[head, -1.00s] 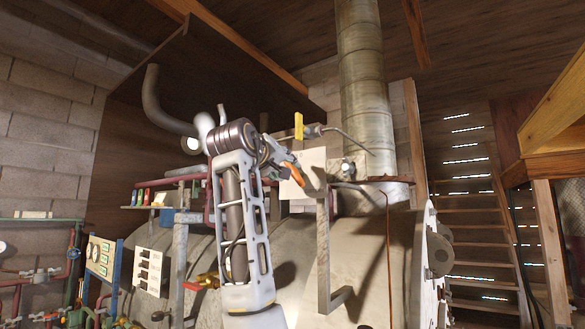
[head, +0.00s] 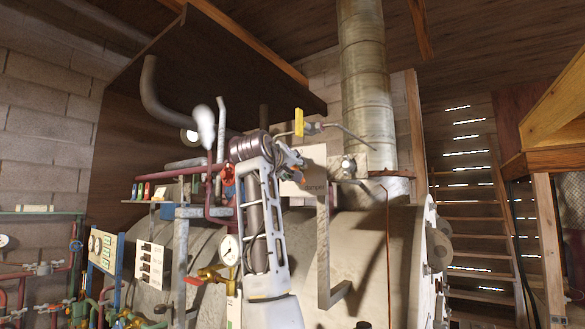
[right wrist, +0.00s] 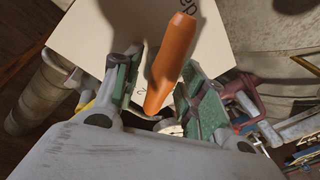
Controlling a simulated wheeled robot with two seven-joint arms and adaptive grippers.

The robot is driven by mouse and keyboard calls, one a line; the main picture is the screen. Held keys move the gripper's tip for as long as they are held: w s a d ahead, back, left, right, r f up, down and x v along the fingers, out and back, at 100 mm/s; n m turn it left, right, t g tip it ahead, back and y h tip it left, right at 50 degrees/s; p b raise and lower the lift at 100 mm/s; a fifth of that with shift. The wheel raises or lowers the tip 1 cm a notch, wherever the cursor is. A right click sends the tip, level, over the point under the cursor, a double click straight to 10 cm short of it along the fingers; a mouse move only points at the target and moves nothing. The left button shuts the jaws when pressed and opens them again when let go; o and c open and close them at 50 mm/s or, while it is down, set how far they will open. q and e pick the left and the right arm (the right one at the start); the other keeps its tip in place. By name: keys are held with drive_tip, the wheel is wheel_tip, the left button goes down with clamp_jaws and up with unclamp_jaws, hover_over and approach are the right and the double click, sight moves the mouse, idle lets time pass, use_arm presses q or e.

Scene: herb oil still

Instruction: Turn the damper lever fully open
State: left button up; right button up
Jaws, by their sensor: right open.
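The damper lever has an orange handle (right wrist: 170,65), seen in the right wrist view in front of a pale plate (right wrist: 105,30) with partly hidden lettering. My right gripper (right wrist: 158,80) is open, with one green-padded finger on each side of the handle. I cannot tell whether either pad touches it. In the head view my right gripper (head: 293,160) is at the pale plate (head: 315,165) left of the metal flue, and the lever is mostly hidden behind it. The lever's pivot is not clear. My left gripper is not in view.
A yellow-handled valve (head: 299,122) with a thin pipe stands just above my gripper. The flue (head: 366,90) rises to the right. A round gauge (head: 229,249), a brass valve (head: 208,274) and red pipes lie left of my arm, before the large drum (head: 372,260).

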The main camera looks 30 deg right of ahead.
clamp_jaws()
drive_tip(key=shift+f+n, duration=0.1)
drive_tip(key=shift+n, duration=0.4)
drive_tip(key=n, duration=0.2)
drive_tip(key=n+g+y, duration=0.1)
drive_tip(key=n, duration=0.1)
drive_tip(key=shift+w+f, duration=0.2)
drive_tip(key=n+g, duration=0.1)
drive_tip(key=n, duration=0.3)
drive_tip(key=shift+w+a+f+n+g, duration=0.1)
drive_tip(key=shift+f+n+g, duration=0.3)
drive_tip(key=shift+c, duration=0.4)
unclamp_jaws()
drive_tip(key=shift+o, duration=0.4)
drive_tip(key=shift+r, duration=0.1)
